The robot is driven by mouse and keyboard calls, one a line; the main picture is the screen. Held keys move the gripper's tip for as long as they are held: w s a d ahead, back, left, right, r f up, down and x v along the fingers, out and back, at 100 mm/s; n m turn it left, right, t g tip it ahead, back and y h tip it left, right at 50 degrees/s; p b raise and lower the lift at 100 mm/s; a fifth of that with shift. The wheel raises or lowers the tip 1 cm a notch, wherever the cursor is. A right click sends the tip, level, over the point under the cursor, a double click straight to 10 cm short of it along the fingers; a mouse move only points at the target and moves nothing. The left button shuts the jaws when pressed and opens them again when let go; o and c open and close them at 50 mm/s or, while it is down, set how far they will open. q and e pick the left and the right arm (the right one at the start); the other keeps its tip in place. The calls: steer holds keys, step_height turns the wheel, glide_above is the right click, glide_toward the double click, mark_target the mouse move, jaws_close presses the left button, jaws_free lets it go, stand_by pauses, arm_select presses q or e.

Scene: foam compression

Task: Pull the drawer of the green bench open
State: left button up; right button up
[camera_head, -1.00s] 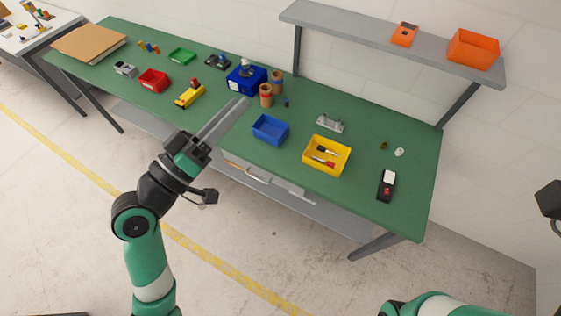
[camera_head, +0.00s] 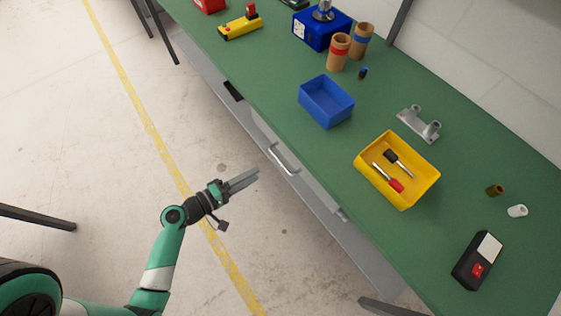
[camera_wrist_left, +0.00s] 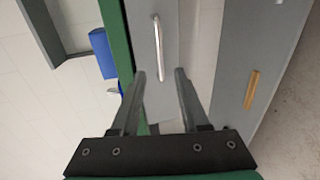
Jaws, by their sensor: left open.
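The green bench (camera_head: 262,92) runs diagonally across the head view. Its light grey drawer front (camera_head: 262,128) sits under the bench edge and looks flush with it. The drawer's silver bar handle (camera_head: 284,159) also shows in the left wrist view (camera_wrist_left: 157,48), upright in the picture. My left gripper (camera_head: 258,173) is open and empty, in front of the bench, a little to the left of the handle. In the left wrist view my open fingers (camera_wrist_left: 160,73) point toward the handle, which lies beyond the tips, apart from them. My right gripper is out of view.
On the bench stand a blue bin (camera_head: 326,103), a yellow bin (camera_head: 397,170) with tools, cardboard tubes and a black box (camera_head: 477,262). In the left wrist view a wooden bar (camera_wrist_left: 252,90) lies on a grey surface. The floor before the bench is clear.

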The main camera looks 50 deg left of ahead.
mark_target(279, 160)
arm_select(q)
steer(key=b+x, duration=0.1)
steer(key=x, duration=1)
jaws_close()
stand_by(1.0)
